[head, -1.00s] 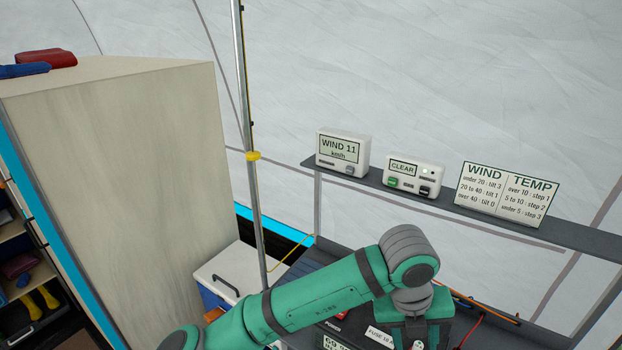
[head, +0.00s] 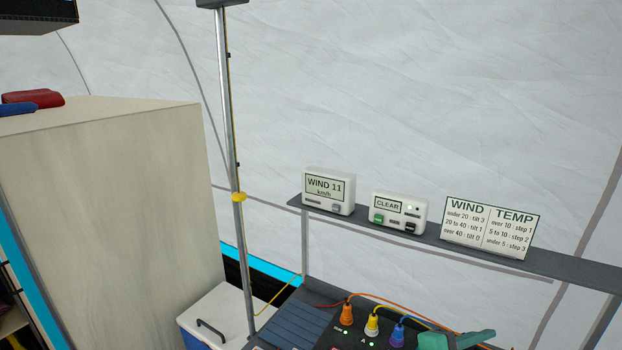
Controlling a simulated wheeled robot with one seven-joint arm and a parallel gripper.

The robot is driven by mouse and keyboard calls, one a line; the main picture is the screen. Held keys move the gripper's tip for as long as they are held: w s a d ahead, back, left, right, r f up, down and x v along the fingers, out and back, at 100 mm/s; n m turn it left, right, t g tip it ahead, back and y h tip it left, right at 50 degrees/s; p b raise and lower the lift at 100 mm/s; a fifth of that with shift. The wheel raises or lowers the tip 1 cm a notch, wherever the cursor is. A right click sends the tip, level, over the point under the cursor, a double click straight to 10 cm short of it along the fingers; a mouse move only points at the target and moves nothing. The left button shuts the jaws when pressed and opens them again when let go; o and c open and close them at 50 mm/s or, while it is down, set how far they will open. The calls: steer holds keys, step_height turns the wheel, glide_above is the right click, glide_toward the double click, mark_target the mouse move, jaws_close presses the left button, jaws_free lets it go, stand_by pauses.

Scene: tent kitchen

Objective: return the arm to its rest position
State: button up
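Only a small teal part of my arm (head: 455,341) shows, at the bottom edge of the head view, right of the middle. The rest of my arm is below the picture. I cannot make out the fingers of my gripper, or whether it holds anything.
Orange, yellow and blue plugs (head: 371,325) with cables stand on a dark panel beside the teal part. A shelf (head: 395,229) behind carries a wind display (head: 328,190), a CLEAR box (head: 398,210) and a sign (head: 490,228). A metal pole (head: 229,120) and tall cabinet (head: 110,200) stand left.

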steer(key=s+a+f+n+t+y, duration=0.3)
steer(key=a+f+n+t+y, duration=0.25)
steer(key=a+f+n, duration=0.45)
steer(key=s+a+f+n+t+y, duration=0.35)
steer(key=a+f+n+t, duration=0.35)
steer(key=a+n, duration=0.4)
steer(key=s+a+f+n+g+y, duration=0.1)
steer(key=s+a+f+n+y, duration=0.1)
steer(key=s+a, duration=0.5)
steer(key=s+a+f+n+g+y, duration=0.1)
steer(key=s+a+f+y, duration=0.2)
steer(key=s+a, duration=0.5)
steer(key=s+y, duration=0.1)
steer(key=s, duration=0.6)
steer(key=shift+s+f+n, duration=0.15)
steer(key=shift+s+n, duration=0.2)
steer(key=shift+n, duration=0.05)
